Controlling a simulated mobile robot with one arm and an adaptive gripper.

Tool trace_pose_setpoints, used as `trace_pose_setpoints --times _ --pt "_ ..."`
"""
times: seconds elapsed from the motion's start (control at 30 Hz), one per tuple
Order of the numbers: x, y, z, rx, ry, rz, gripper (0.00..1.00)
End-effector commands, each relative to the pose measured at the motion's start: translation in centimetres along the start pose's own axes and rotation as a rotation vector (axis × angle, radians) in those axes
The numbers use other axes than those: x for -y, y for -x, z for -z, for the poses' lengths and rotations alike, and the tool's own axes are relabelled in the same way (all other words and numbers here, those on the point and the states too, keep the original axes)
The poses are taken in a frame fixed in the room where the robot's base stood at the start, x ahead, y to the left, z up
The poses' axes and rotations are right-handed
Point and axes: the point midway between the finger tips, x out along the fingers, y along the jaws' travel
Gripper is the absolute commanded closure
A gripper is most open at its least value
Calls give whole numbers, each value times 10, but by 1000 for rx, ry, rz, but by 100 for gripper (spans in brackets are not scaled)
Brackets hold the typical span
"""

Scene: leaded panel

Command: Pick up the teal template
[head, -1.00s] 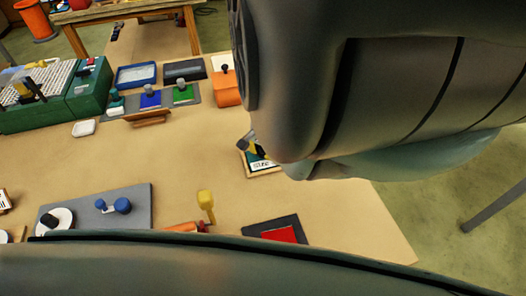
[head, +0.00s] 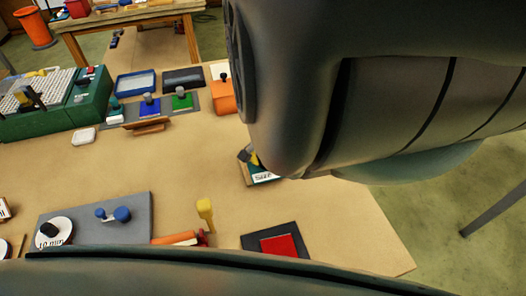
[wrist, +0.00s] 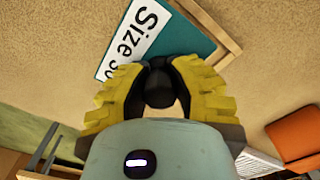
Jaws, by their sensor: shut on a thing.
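The teal template (wrist: 188,32) is a flat plate with a white label reading "Size", the rest cut off, and a black knob (wrist: 159,88). In the wrist view, my gripper (wrist: 160,72) has its yellow ribbed fingers shut on that knob. A light wooden frame (wrist: 219,30) shows along the template's right side. I cannot tell whether the plate is clear of it. In the head view, the template (head: 263,177) shows only in part, below my gripper (head: 253,157); my arm hides the rest.
A grey pad with a red square (head: 279,245) lies nearer on the table. A yellow-headed tool (head: 205,211) and a grey board (head: 130,208) with a white dial are to the left. An orange block (head: 223,97) stands behind.

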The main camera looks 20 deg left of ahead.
Motion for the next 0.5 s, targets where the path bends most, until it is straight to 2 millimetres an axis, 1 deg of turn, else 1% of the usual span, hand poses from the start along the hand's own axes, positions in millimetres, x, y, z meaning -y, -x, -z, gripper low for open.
trace_pose_setpoints --times 0.03,0.27,0.3,0.5 --pt "-5 11 -5 1 0 -2 100" --pt "-32 16 -31 2 -1 -5 100" --pt "-39 16 -37 4 -3 -6 100" --pt "-64 17 -60 3 -4 -5 100"
